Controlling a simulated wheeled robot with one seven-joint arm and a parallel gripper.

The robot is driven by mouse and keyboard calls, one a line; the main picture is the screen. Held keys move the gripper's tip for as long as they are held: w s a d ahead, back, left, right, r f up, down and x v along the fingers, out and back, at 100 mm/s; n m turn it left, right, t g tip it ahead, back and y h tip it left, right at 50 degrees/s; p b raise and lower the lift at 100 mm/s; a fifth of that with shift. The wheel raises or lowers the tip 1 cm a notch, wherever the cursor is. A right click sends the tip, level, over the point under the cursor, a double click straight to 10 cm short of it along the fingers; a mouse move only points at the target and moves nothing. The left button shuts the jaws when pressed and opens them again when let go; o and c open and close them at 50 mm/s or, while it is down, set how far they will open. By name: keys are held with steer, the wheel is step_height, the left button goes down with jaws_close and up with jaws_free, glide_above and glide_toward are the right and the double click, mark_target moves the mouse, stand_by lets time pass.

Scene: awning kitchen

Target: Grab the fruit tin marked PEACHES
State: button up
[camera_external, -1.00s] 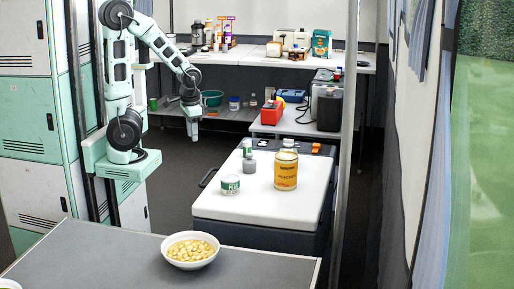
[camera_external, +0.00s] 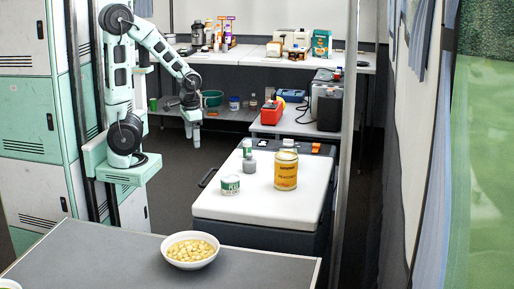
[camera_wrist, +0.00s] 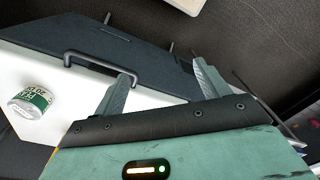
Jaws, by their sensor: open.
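My gripper (camera_external: 196,140) hangs to the left of the chest, well apart from the tin. In the wrist view my gripper (camera_wrist: 160,83) has its fingers spread with nothing between them; the dark side of the chest lies beyond.
A small white-and-green can (camera_external: 230,185) stands left of the tin; it also shows in the wrist view (camera_wrist: 30,102). A grey item (camera_external: 249,165) and a bottle stand behind. A handle (camera_wrist: 100,62) juts from the chest. A bowl (camera_external: 190,263) sits on the front counter.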

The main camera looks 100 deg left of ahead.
steer(key=shift+o, duration=1.1)
